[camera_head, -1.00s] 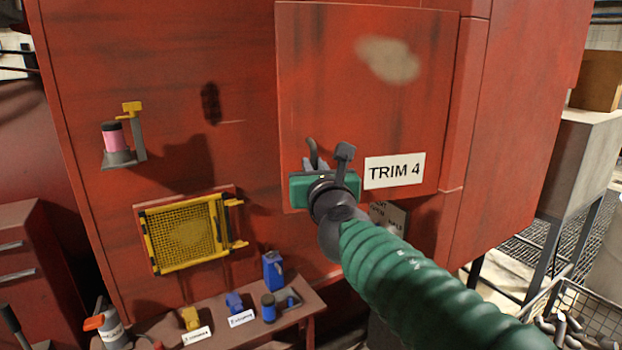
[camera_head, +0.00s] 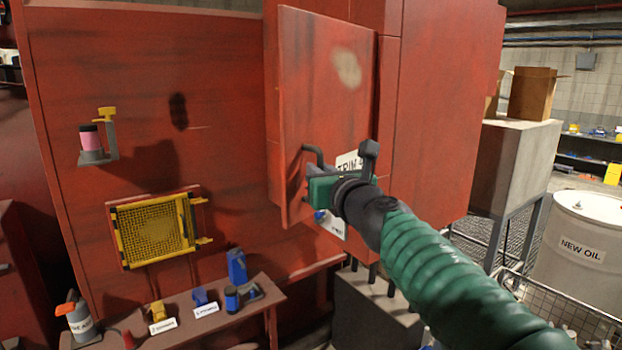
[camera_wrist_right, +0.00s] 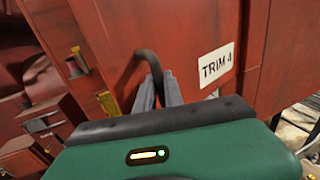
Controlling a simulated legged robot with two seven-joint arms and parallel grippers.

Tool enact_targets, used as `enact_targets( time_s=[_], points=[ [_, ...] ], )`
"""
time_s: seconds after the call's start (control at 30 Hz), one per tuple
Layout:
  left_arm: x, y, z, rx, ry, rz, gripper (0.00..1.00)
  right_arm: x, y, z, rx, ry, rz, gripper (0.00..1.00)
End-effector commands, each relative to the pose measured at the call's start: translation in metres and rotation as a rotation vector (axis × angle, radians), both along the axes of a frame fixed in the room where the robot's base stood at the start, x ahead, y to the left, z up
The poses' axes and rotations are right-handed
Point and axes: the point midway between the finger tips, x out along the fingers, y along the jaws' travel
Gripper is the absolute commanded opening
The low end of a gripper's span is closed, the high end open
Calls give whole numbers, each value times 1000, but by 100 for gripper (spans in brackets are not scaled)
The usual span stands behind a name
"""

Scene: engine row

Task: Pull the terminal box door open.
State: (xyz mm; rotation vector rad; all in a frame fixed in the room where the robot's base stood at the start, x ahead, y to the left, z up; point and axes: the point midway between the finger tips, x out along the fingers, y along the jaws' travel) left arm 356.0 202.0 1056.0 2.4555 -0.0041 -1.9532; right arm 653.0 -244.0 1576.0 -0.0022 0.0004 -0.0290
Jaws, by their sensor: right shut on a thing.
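The terminal box door (camera_head: 312,90) is a red panel with a white "TRIM 4" label and a pale worn patch. In the head view it stands partly open, its left edge swung out from the red housing. A dark bent handle (camera_head: 313,152) is on its lower left part, and the handle also shows in the wrist view (camera_wrist_right: 148,60). My right gripper (camera_head: 308,182) is shut on this handle; its grey fingers show in the wrist view (camera_wrist_right: 158,92). The green gripper body hides part of the label and handle. My left gripper is not in view.
A yellow mesh guard (camera_head: 156,232) and a bracket with a pink cylinder (camera_head: 90,140) are on the red wall at left. A low bench (camera_head: 235,313) with small blue and yellow parts stands below. A "NEW OIL" drum (camera_head: 592,240) and wire basket (camera_head: 570,305) are at right.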

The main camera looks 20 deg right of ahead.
Motion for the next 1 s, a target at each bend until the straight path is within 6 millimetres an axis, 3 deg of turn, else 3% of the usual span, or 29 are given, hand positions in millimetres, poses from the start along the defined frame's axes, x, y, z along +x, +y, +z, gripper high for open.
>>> enact_targets(
  time_s=[0.5, 0.53, 0.67, 1.0],
  points=[
    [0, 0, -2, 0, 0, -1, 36, -2, -4, -1, 2, 3, 17, 0],
    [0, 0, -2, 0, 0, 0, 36, -2, -4, -1, 2, 3, 17, 16],
    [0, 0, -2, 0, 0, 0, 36, -2, -4, -2, 1, 3, 18, 34],
    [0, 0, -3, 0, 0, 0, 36, -8, -3, -1, 0, 2, 19, 34]
  ],
)
